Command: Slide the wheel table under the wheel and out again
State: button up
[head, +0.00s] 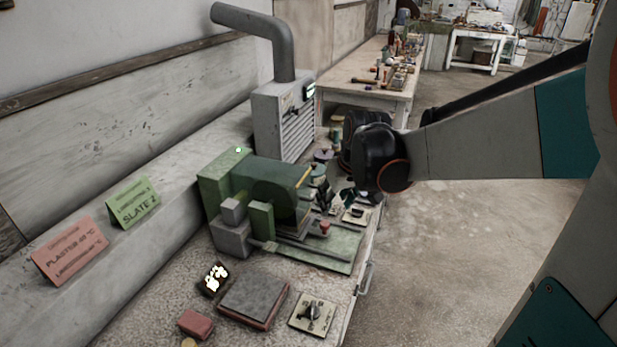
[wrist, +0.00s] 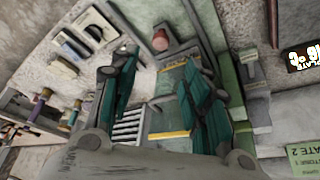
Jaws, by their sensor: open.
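The green machine (head: 225,185) stands on the bench, with a dark round wheel housing (head: 278,192) at its front. Its low green base (head: 335,252) extends toward the bench's right edge; the wheel table is hard to tell apart from it. A red knob (head: 325,228) stands up at this end and also shows in the wrist view (wrist: 160,40). My gripper (head: 330,203) is beside the machine's right side, partly hidden by my arm. In the wrist view my gripper (wrist: 160,58) has its teal fingers spread, with the red knob beyond the tips, apparently untouched. The wheel's lower edge is hidden.
A grey box with a pipe (head: 283,120) stands behind the machine. In front lie a dark slab (head: 254,298), a plate with a black knob (head: 312,315) and a red block (head: 195,323). Pink (head: 70,250) and green (head: 133,202) signs stand left. Floor at right is clear.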

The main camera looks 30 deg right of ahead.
jog(key=shift+c, duration=0.3)
